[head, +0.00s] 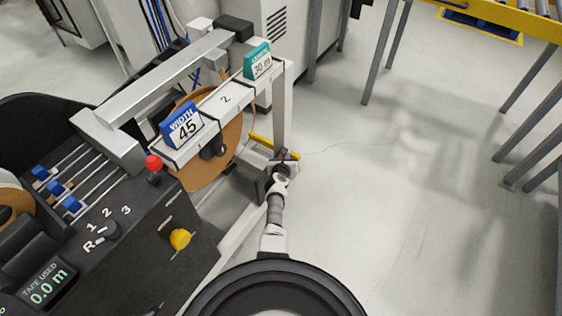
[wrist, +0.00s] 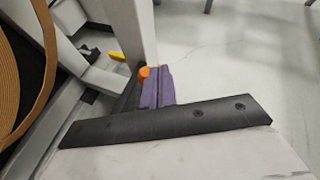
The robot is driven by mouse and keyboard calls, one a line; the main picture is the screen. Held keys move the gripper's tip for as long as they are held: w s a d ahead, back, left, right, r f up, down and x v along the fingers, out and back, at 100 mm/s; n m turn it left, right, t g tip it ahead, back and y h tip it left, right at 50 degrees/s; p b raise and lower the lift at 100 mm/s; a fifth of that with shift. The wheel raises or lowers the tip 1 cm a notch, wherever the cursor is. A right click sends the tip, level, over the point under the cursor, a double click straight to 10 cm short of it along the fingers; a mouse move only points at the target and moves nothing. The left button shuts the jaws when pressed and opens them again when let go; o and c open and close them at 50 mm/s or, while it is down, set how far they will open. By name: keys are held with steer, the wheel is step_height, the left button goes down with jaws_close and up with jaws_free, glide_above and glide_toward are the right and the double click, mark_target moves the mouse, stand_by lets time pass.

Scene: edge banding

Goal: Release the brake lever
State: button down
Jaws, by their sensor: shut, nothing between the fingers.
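A yellow bar (head: 262,145), which looks like the brake lever, sticks out beside the brown tape roll (head: 205,165) under the white frame. A short yellow piece of it also shows in the wrist view (wrist: 117,57). My gripper (head: 284,155) is at the bar's outer end, partly covering it. In the wrist view my purple fingers (wrist: 157,88) are together with nothing between them. An orange tip (wrist: 145,72) sits right at their left side; I cannot tell whether it touches them.
The machine's black panel (head: 120,235) has a red knob (head: 154,163), a yellow knob (head: 180,240) and a tape display (head: 47,286). A white upright (head: 280,110) stands close behind my gripper. Open floor (head: 400,200) lies to the right, with a roller table (head: 530,25) beyond.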

steer(key=s+d+r+p, duration=0.2)
steer(key=s+r+p, duration=0.1)
steer(key=r+p, duration=0.5)
step_height(320, 180, up, 2)
steer(key=shift+s+d+r+p, duration=0.15)
steer(key=shift+s+p, duration=0.1)
steer(key=shift+p, duration=0.15)
stand_by(0.3)
